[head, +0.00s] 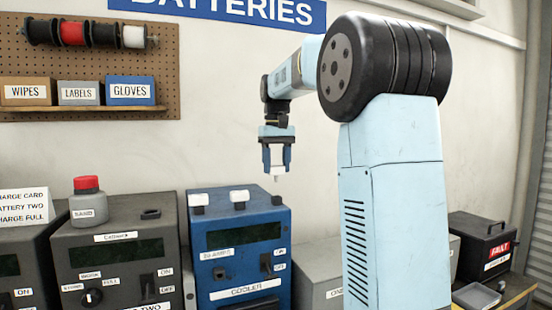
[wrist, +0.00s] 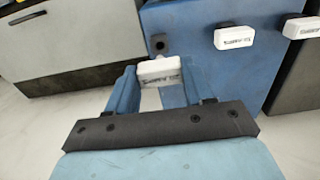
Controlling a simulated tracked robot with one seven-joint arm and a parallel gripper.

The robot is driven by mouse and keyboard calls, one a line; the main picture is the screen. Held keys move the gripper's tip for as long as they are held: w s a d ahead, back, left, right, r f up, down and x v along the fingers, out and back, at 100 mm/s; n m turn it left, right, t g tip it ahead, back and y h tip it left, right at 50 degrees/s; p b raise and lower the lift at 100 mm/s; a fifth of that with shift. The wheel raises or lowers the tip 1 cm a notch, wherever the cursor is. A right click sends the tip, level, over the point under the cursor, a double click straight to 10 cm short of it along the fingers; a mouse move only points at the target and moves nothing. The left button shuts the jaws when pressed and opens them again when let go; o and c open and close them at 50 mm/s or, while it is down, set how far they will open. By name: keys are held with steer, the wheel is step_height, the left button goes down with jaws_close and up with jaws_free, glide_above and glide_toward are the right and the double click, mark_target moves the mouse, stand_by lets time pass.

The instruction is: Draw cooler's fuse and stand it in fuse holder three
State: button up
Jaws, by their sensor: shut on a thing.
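My gripper (head: 277,160) is shut on a white fuse (head: 276,171) and holds it in the air above the right part of the blue cooler unit (head: 240,274). In the wrist view the fuse (wrist: 160,71) sits between the two blue fingers (wrist: 152,88), its small label too blurred to read. A dark empty socket (wrist: 158,44) shows on the cooler's top, apart from the fuse. Two other white fuses stand on the cooler, a middle one (wrist: 235,37) and an outer one (wrist: 301,27). I cannot make out fuse holder three by any label.
A grey charger (head: 115,245) with a grey red-capped bottle (head: 88,205) on top stands left of the cooler. A low grey box (head: 318,270) is to its right. A black case marked FAULT (head: 480,245) stands far right. The air around my gripper is clear.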

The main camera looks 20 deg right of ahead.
mark_target(277, 175)
steer(key=shift+f, duration=1.55)
steer(key=shift+f, duration=1.65)
stand_by(0.7)
steer(key=o, duration=1.5)
steer(key=shift+r, duration=0.1)
step_height(277, 175, up, 14)
steer(key=shift+f, duration=0.2)
steer(key=shift+s, duration=0.1)
